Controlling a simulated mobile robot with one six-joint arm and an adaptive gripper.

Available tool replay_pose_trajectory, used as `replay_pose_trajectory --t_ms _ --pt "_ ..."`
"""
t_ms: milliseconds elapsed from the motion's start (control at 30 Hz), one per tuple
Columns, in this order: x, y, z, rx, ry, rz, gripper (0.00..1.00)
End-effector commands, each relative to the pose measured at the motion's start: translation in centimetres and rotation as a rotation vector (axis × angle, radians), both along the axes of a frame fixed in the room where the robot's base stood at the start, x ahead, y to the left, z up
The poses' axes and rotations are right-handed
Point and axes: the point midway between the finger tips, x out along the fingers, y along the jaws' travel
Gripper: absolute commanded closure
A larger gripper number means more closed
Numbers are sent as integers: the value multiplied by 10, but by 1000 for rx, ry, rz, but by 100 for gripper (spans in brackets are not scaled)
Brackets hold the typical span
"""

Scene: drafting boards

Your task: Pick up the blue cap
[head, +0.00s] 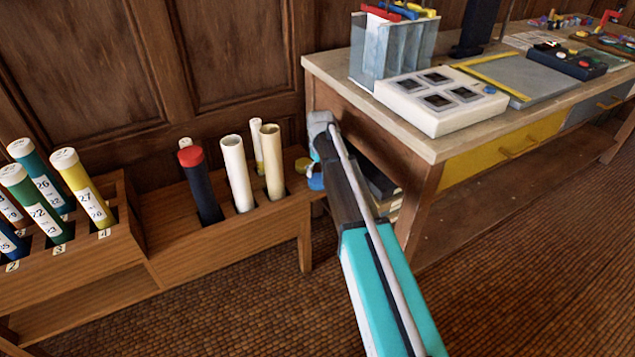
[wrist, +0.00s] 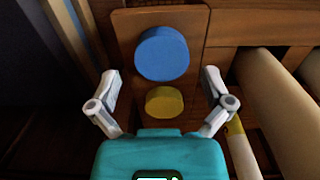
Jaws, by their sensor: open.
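The blue cap (wrist: 161,53) is a round disc on a small wooden panel (wrist: 190,30) in the wrist view. A yellow cap (wrist: 164,102) sits just below it in that picture. My gripper (wrist: 161,76) is open and empty, with one finger to the left and one to the right of the caps, apart from both. In the head view the blue cap (head: 316,182) shows at the right end of the wooden rack, partly hidden by my arm, and the yellow cap (head: 302,165) is beside it. My fingers are not clear there.
The rack (head: 220,238) holds a dark tube with a red cap (head: 191,156) and several pale open tubes (head: 237,170) close left of my gripper. Capped tubes (head: 85,190) stand further left. A workbench (head: 425,150) is close on the right. The floor in front is clear.

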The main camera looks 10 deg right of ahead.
Motion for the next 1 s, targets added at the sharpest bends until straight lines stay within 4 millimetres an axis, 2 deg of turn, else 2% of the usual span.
replay_pose_trajectory --t_ms 333,800,1000 --pt "0 0 -7 0 0 0 0" --pt "-1 1 -43 0 0 0 0" --pt "-1 1 -51 0 0 1 0"
